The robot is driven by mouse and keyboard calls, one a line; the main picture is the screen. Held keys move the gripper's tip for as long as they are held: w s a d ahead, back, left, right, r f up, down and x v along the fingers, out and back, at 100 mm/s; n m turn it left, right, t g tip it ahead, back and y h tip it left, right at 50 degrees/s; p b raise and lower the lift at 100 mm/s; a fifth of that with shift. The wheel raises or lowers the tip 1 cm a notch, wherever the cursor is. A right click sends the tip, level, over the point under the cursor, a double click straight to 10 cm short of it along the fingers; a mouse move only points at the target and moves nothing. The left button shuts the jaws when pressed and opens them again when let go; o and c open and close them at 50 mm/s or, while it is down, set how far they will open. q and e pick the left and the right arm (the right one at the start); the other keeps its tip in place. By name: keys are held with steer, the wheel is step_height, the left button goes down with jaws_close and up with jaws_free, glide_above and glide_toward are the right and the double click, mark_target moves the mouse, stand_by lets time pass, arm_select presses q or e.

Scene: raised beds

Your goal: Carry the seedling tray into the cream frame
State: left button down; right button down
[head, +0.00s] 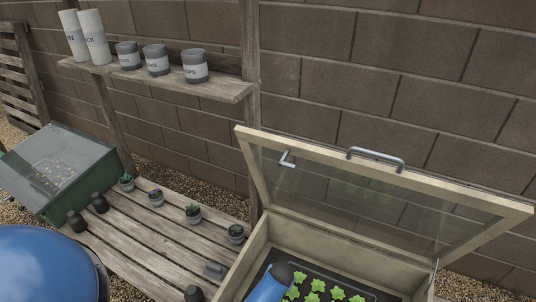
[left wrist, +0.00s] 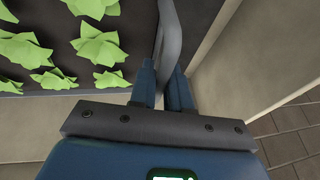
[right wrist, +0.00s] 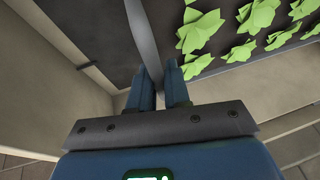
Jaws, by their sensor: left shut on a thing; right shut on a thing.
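The cream frame (head: 256,246) stands at lower right in the head view, its glazed lid (head: 385,185) raised. The dark seedling tray (left wrist: 68,55) holds rows of green seedlings (head: 313,298) and shows within the frame's walls. Whether it rests on the floor or hangs above it I cannot tell. In the left wrist view my left gripper (left wrist: 163,82) is shut on a grey tray handle (left wrist: 172,35). In the right wrist view my right gripper (right wrist: 160,82) is shut on the other handle (right wrist: 140,40). In the head view the fingertips are hidden.
A slatted bench (head: 150,235) holds small potted plants (head: 193,213) and dark pots. A green box with a clear lid (head: 55,165) stands at left. A shelf (head: 200,88) with tins and white cylinders is on the block wall behind. The raised lid closes off the frame's back.

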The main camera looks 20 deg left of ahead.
steer(key=shift+r, duration=0.1)
stand_by(0.5)
